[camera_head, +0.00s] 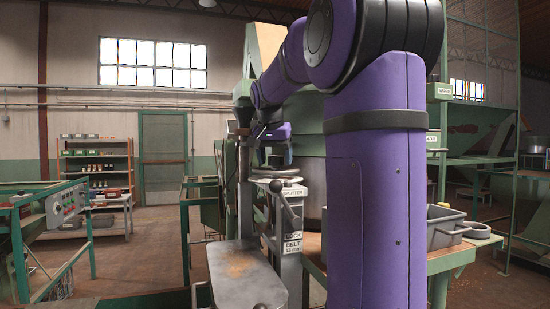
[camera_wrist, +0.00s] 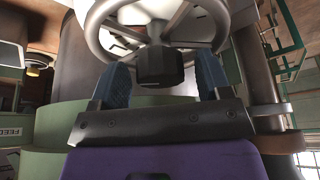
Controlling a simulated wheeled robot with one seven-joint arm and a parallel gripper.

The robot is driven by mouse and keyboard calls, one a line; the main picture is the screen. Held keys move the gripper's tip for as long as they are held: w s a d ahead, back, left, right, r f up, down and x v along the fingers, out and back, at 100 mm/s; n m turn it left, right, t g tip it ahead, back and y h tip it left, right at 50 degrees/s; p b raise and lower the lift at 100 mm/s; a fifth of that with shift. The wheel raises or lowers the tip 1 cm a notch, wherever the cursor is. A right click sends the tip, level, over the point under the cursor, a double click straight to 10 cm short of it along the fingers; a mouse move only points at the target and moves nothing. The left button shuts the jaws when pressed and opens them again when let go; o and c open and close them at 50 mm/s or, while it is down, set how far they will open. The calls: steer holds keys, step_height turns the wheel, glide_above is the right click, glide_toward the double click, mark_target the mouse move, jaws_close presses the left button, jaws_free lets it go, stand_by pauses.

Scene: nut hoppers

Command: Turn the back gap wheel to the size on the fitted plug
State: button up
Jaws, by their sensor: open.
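A grey metal handwheel (camera_head: 274,173) sits on top of the splitter machine in the head view. In the wrist view the wheel (camera_wrist: 205,20) fills the top of the picture, with spokes and a dark faceted hub (camera_wrist: 158,65). My gripper (camera_wrist: 162,68) is open, with a blue finger on either side of the hub and nothing visibly clamped. I cannot tell whether the fingers touch the wheel. I cannot make out the fitted plug or any wheel scale.
A grey metal tray (camera_head: 245,275) lies below. A grey bin (camera_head: 440,228) stands on a bench at the right. Green rails (camera_head: 75,225) stand at the left.

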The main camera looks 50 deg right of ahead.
steer(key=shift+c, duration=0.5)
steer(key=c, duration=0.8)
steer(key=shift+s+n+t+y, duration=0.1)
steer(key=shift+n+t+y, duration=0.35)
steer(key=shift+n, duration=1.25)
steer(key=o, duration=0.9)
steer(key=v, duration=1)
steer(key=shift+r, duration=0.35)
